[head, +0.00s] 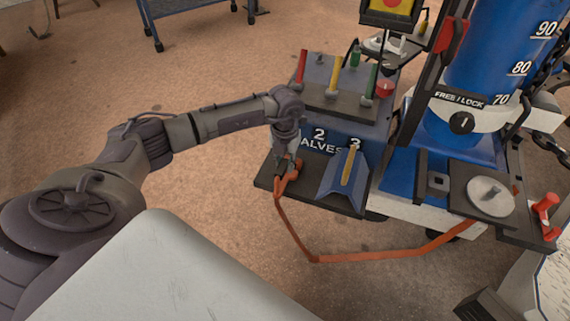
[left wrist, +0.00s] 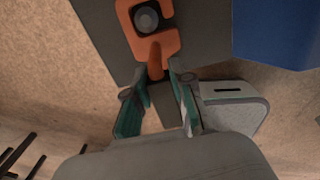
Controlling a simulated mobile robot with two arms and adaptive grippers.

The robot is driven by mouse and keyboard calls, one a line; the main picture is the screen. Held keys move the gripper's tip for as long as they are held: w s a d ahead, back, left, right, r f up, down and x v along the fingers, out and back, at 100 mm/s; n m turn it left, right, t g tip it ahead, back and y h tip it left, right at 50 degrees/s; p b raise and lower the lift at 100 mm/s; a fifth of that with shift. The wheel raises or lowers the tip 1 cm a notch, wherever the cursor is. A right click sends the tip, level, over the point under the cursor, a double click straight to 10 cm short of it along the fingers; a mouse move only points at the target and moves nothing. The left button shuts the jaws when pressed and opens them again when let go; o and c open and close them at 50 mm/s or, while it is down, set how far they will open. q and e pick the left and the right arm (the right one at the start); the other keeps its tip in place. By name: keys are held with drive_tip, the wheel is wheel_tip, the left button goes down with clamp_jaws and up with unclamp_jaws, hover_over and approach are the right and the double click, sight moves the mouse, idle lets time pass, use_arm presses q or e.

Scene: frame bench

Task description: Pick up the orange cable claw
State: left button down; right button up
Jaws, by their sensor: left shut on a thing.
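The orange cable claw (head: 281,186) is at the left end of the dark shelf in front of the valve box. In the left wrist view the claw (left wrist: 168,44) is a C-shaped orange piece around a dark round post (left wrist: 147,17), with a short stem toward my fingers. My left gripper (head: 287,164) points down at the claw, and in the left wrist view its green-padded fingers (left wrist: 157,68) are shut on the stem. An orange cable (head: 370,256) hangs from the claw and runs right to the blue machine. My right gripper is not in view.
The valve box (head: 340,135) with red, yellow and green levers stands just behind the claw. A blue wedge block with a yellow bar (head: 345,178) is close on its right. A blue cylinder (head: 500,60) stands at the right. Open floor (head: 220,225) lies left of the shelf.

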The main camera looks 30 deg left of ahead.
use_arm(q)
drive_tip(key=shift+r, duration=0.6)
wheel_tip(320, 180, up, 3)
drive_tip(key=shift+w+f+p, duration=0.1)
drive_tip(key=shift+f+p, duration=0.1)
drive_tip(key=shift+p, duration=0.15)
drive_tip(key=w+d+r, duration=0.6)
drive_tip(key=d+r, duration=0.1)
drive_tip(key=d, duration=0.3)
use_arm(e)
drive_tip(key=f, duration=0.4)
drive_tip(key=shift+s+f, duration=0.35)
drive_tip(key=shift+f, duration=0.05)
